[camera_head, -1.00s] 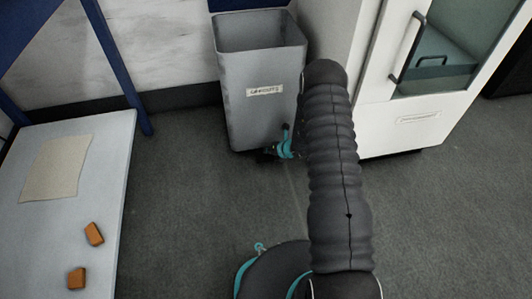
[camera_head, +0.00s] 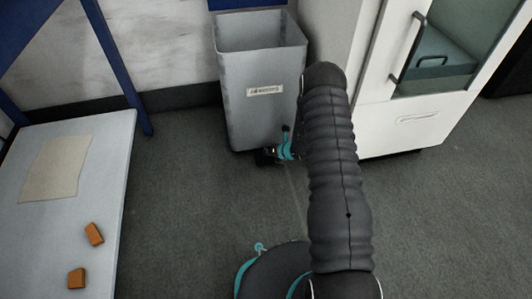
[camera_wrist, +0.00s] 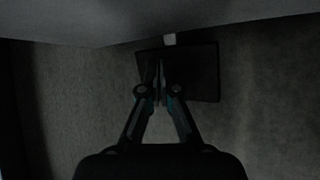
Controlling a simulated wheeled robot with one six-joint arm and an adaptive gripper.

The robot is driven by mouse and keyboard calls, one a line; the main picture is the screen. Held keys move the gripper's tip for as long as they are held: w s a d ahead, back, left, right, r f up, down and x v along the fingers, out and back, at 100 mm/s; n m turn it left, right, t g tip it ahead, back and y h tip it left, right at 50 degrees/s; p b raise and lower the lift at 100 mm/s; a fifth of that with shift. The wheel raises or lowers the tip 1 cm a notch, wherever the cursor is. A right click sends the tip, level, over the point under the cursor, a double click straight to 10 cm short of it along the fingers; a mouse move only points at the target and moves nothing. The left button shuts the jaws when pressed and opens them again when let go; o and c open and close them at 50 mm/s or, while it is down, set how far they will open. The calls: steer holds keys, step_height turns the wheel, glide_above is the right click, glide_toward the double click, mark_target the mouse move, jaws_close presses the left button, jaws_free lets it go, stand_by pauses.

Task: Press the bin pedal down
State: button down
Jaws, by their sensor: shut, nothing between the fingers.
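The grey bin (camera_head: 262,95) stands on the carpet against the wall, upright, with its top open and a white label on its front. In the wrist view its lower wall (camera_wrist: 75,28) runs across the top. The dark square pedal (camera_wrist: 205,75) sticks out from the bin's base, joined by a pale stub. My gripper (camera_wrist: 160,80) is shut and empty, with its fingertips over the left-middle part of the pedal. The picture is too dark to tell whether they touch it. In the head view my gripper (camera_head: 268,157) is low by the bin's front bottom edge, and the pedal is mostly hidden there.
A white cabinet (camera_head: 420,115) with a glass door and dark handle stands right of the bin. A pale table (camera_head: 105,200) at left holds a beige sheet (camera_head: 55,168) and two orange-brown blocks (camera_head: 94,234). The carpet between is clear.

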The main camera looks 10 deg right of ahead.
steer(key=shift+r, duration=0.1)
steer(key=shift+w+r+p, duration=0.15)
steer(key=shift+r+p, duration=0.75)
steer(key=shift+r, duration=0.95)
steer(key=shift+r, duration=0.1)
step_height(320, 180, up, 5)
steer(key=p, duration=0.2)
steer(key=shift+p, duration=0.3)
